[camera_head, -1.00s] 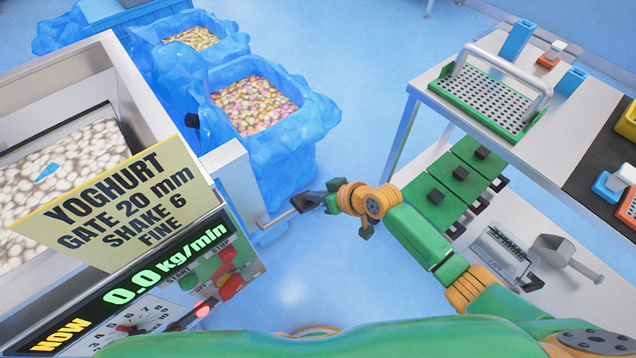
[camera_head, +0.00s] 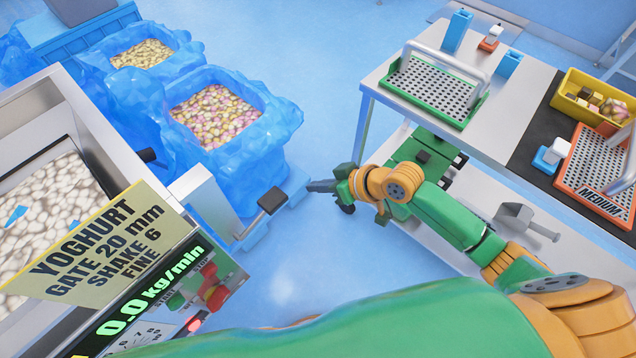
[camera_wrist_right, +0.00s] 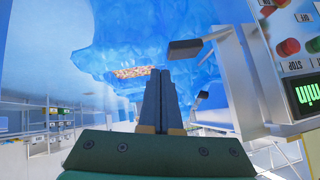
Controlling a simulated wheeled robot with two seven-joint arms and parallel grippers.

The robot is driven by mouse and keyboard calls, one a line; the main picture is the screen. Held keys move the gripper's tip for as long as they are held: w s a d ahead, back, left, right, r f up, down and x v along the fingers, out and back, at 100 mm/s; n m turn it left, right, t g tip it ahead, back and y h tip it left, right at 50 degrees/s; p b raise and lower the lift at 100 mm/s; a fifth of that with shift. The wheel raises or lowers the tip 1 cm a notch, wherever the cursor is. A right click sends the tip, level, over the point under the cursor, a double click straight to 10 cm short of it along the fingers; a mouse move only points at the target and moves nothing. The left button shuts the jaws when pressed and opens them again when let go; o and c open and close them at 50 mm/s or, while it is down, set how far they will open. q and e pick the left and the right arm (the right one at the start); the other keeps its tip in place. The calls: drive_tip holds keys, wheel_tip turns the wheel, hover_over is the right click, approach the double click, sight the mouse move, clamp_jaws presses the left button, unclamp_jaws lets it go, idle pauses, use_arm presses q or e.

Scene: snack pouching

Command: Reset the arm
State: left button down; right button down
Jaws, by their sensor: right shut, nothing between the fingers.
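My right gripper (camera_head: 322,186) is in the head view, in the open space between the yoghurt machine and the steel table. Its dark fingers point left and hold nothing. In the right wrist view the gripper's two fingers (camera_wrist_right: 161,100) lie together, shut. In the head view a lever with a black pad (camera_head: 272,200) sticks out from the machine, left of the fingertips and apart from them. The black pad also shows in the right wrist view (camera_wrist_right: 185,49), beyond the fingers. My left gripper is not in view.
The yoghurt machine has a sign (camera_head: 88,245) and a display reading 0.0 kg/min. Blue-lined bins (camera_head: 270,125) hold sweets. The steel table (camera_head: 520,90) carries a green perforated tray (camera_head: 465,108), an orange tray (camera_head: 590,195) and a yellow bin (camera_head: 567,104). A scoop (camera_head: 522,219) lies on the lower shelf. Blue floor is clear between.

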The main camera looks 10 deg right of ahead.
idle(0.5)
drive_tip(key=s+d+f+m+g+h, duration=0.1)
drive_tip(key=s+d+f+m+h, duration=0.25)
drive_tip(key=f, duration=0.75)
drive_tip(key=s+d+f+m+h, duration=0.15)
drive_tip(key=s+d+f, duration=0.25)
drive_tip(key=d+f, duration=0.45)
drive_tip(key=s+f+g, duration=0.1)
drive_tip(key=s+f, duration=0.2)
drive_tip(key=s, duration=0.5)
drive_tip(key=s+f+n+g+h, duration=0.1)
drive_tip(key=s+f, duration=0.3)
drive_tip(key=s, duration=0.4)
drive_tip(key=s+a+f+g+h, duration=0.1)
drive_tip(key=s+f, duration=0.3)
drive_tip(key=s, duration=0.4)
drive_tip(key=shift+f+g, duration=0.2)
drive_tip(key=shift+g, duration=0.4)
drive_tip(key=shift+n, duration=0.3)
